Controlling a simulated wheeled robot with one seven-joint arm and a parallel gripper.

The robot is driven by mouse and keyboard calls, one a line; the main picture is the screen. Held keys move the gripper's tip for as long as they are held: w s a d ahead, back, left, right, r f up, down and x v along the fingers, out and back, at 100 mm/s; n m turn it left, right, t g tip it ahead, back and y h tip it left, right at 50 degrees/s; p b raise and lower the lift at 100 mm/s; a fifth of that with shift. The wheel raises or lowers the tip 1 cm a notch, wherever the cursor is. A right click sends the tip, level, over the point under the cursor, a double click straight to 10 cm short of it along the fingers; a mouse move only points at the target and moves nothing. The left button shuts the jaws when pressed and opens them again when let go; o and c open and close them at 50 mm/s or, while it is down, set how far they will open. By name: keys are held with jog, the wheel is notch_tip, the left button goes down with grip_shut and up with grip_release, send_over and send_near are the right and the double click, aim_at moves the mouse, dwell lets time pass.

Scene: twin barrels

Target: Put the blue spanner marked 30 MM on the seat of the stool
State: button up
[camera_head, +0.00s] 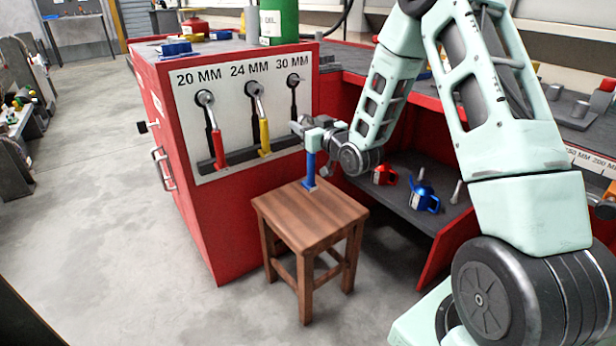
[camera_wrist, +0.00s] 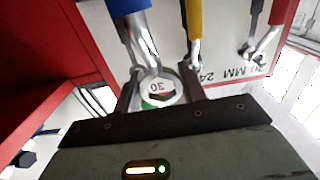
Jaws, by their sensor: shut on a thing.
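The blue spanner (camera_head: 310,166) hangs upright, blue handle down, from my gripper (camera_head: 312,130). In the wrist view its ring head (camera_wrist: 158,88) reads 30, sits between my two fingers (camera_wrist: 160,90), and its blue handle (camera_wrist: 130,22) runs away from them. My gripper is shut on the head end. The wooden stool (camera_head: 310,221) stands in front of the red cabinet. The handle's lower end shows over the back part of the stool's seat; I cannot tell whether it touches.
A white panel (camera_head: 225,150) on the red cabinet (camera_head: 235,235) holds a red spanner (camera_head: 217,148) and a yellow spanner (camera_head: 264,136) close behind the stool. The floor at left is clear.

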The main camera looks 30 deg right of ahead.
aim_at(309, 154)
notch_tip(309, 154, down, 6)
jog(key=b, duration=0.2)
jog(key=shift+f, duration=0.15)
jog(key=shift+f, duration=0.2)
jog(key=o, duration=0.9)
jog(key=shift+r, duration=0.15)
